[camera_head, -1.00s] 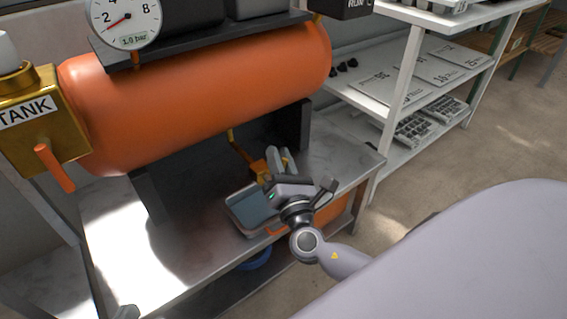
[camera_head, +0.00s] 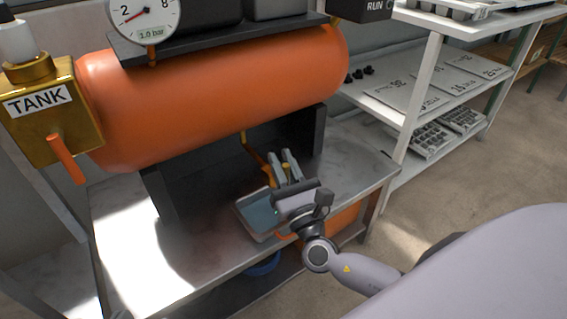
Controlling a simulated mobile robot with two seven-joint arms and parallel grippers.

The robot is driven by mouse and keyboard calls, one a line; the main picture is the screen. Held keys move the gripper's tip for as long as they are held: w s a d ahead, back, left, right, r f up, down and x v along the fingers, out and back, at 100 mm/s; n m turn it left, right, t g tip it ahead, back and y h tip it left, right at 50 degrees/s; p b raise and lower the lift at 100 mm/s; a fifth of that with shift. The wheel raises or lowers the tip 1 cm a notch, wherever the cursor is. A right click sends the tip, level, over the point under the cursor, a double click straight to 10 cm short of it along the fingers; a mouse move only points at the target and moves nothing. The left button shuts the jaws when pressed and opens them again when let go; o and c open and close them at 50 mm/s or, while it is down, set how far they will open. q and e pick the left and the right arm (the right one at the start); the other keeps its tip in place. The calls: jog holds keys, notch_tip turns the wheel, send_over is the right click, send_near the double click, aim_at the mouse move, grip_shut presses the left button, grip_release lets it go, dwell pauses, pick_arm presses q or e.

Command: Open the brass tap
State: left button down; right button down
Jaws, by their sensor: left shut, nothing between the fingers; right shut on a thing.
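The brass tap (camera_head: 268,174) hangs on a thin pipe below the orange tank (camera_head: 210,100), above a shallow grey tray (camera_head: 258,214). My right gripper (camera_head: 284,162) is at the tap, with its grey fingers close together around a small brass-coloured part, likely the tap's handle. The fingers and the gripper body hide much of the tap, so its handle angle is unclear. No water stream shows. My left gripper's fingers do not show in the head view.
A brass valve block (camera_head: 50,118) labelled TANK, with an orange lever (camera_head: 66,158), is at the left. A gauge (camera_head: 143,14) reads low above the tank. Dark supports (camera_head: 162,195) flank the tap. A white shelf rack (camera_head: 415,98) stands to the right; bare floor lies beyond.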

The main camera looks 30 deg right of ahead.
aim_at(287, 176)
pick_arm(q)
jog(key=shift+f, duration=0.1)
pick_arm(e)
jog(key=shift+a+f, duration=0.1)
jog(key=c, duration=1.1)
grip_release()
pick_arm(q)
jog(key=shift+w+d+p, duration=0.1)
jog(key=shift+d+p, duration=0.05)
jog(key=shift+p, duration=0.15)
pick_arm(e)
jog(key=v, duration=0.7)
jog(key=shift+s, duration=0.15)
pick_arm(q)
jog(key=shift+s, duration=0.2)
